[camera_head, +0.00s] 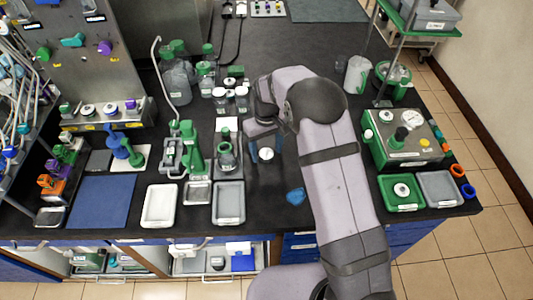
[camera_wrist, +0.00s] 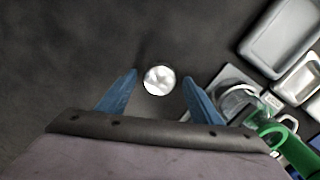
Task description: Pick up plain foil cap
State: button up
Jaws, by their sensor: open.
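The plain foil cap (camera_wrist: 159,80) is a small round silver disc on the dark bench in the wrist view. It also shows in the head view as a small pale disc (camera_head: 267,154) near the gripper tips. My gripper (camera_wrist: 160,90) has two blue fingers, spread apart, with the cap showing between and slightly beyond their tips. In the head view my gripper (camera_head: 266,152) points down at the bench by the cap. The fingers do not appear to touch the cap. The height of the fingertips above the bench is hard to tell.
A green clamp-like fitting (camera_wrist: 278,135) and a glass vessel (camera_wrist: 238,100) stand close to the right finger in the wrist view. Grey trays (camera_head: 229,203) lie left of the gripper in the head view. A blue object (camera_head: 295,196) lies on the bench near the arm.

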aim_at(266, 153)
jog(key=c, duration=1.1)
jog(key=shift+r, duration=0.1)
notch_tip(266, 153, up, 9)
jog(key=b, duration=0.3)
jog(key=shift+s+a+r+p, duration=0.6)
jog(key=shift+a+r+p, duration=0.8)
jog(key=shift+a+p, duration=0.8)
jog(key=shift+s+a+r+p, duration=0.55)
jog(key=shift+a+r+p, duration=0.9)
jog(key=shift+a+p, duration=0.7)
jog(key=shift+s+a+r+p, duration=0.6)
jog(key=shift+a+r+p, duration=0.8)
jog(key=shift+a+p, duration=0.8)
